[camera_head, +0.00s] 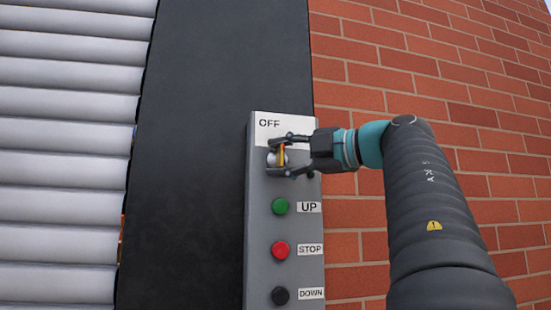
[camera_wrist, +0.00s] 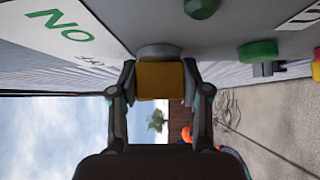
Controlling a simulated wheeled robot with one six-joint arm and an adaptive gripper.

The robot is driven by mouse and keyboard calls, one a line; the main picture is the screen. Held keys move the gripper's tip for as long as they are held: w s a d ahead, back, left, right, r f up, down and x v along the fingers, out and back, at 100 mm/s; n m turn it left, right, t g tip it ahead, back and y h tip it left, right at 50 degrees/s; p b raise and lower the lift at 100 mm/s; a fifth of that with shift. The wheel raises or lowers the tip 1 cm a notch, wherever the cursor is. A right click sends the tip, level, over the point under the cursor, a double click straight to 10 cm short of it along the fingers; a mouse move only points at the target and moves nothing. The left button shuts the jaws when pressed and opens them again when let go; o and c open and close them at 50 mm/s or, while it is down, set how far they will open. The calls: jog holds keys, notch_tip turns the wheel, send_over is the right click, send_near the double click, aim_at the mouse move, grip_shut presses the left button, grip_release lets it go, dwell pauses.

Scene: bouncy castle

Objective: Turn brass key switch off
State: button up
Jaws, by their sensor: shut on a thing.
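A grey control box (camera_head: 257,225) is mounted upright beside a brick wall. A white label reading OFF (camera_head: 269,124) is at its top left. The brass key (camera_head: 282,154) sits in a round silver switch collar below that label. My gripper (camera_head: 281,156) reaches in from the right and is shut on the brass key. In the wrist view the yellow-brass key (camera_wrist: 160,81) lies between both fingers, with the silver collar (camera_wrist: 158,51) just beyond it. Green lettering (camera_wrist: 63,24) on a white label appears upside down there, seeming to read ON. The arm hides part of the label in the head view.
Below the key are a green UP button (camera_head: 280,206), a red STOP button (camera_head: 280,251) and a black DOWN button (camera_head: 280,296). A dark post (camera_head: 200,150) and white roller shutter (camera_head: 65,150) stand left. The brick wall (camera_head: 480,130) is on the right.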

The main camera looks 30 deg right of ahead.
jog(key=shift+n+g, duration=0.3)
dwell(0.4)
jog(key=o, duration=1.2)
jog(key=shift+c, duration=0.2)
jog(key=v, duration=1.2)
jog(key=shift+a, duration=0.15)
